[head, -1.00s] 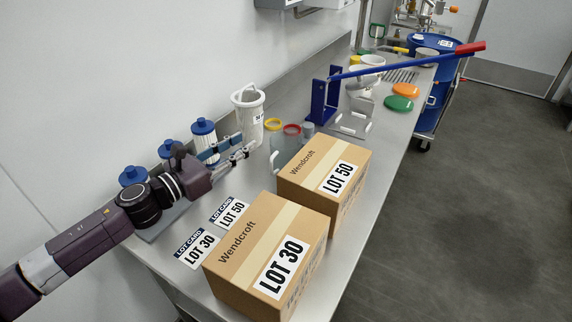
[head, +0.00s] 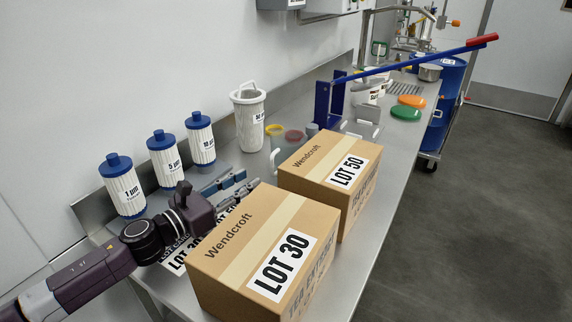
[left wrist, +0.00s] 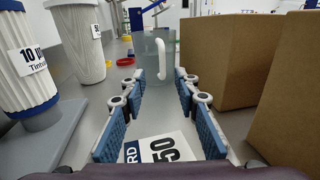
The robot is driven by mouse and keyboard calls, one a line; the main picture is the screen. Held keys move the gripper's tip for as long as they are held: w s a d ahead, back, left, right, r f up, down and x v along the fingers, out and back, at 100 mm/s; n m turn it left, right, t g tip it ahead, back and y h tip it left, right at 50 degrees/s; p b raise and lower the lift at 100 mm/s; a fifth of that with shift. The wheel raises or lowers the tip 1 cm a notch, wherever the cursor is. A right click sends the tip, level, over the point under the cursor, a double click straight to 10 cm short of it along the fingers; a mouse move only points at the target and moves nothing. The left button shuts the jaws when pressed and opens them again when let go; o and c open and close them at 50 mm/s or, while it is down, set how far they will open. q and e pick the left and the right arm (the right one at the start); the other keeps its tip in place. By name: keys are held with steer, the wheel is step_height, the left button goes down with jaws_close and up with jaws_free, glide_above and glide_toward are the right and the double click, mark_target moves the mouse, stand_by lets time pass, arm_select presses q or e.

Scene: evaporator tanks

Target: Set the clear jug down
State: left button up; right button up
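The clear jug (left wrist: 146,62) stands upright on the bench in the left wrist view, straight ahead of my left gripper, its white handle facing me. In the head view only part of the jug (head: 283,150) and its handle show, at the left of the LOT 50 box. My left gripper (head: 247,181) is low over the bench, short of the jug. In the left wrist view its blue-padded fingers (left wrist: 160,80) are spread apart with nothing between them. My right gripper is not in view.
The LOT 30 box (head: 250,245) and LOT 50 box (head: 315,160) stand right of my left gripper. Filter cartridges (head: 163,158) and a white basket (head: 249,120) stand to its left. A lot card (left wrist: 165,150) lies under the fingers. A blue lever press (head: 325,103) is farther back.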

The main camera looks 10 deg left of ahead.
mark_target(284, 158)
arm_select(q)
steer(key=shift+x, duration=3.55)
steer(key=shift+s+d+f, duration=0.1)
steer(key=shift+d+f, duration=0.05)
steer(key=shift+d, duration=0.05)
jaws_close()
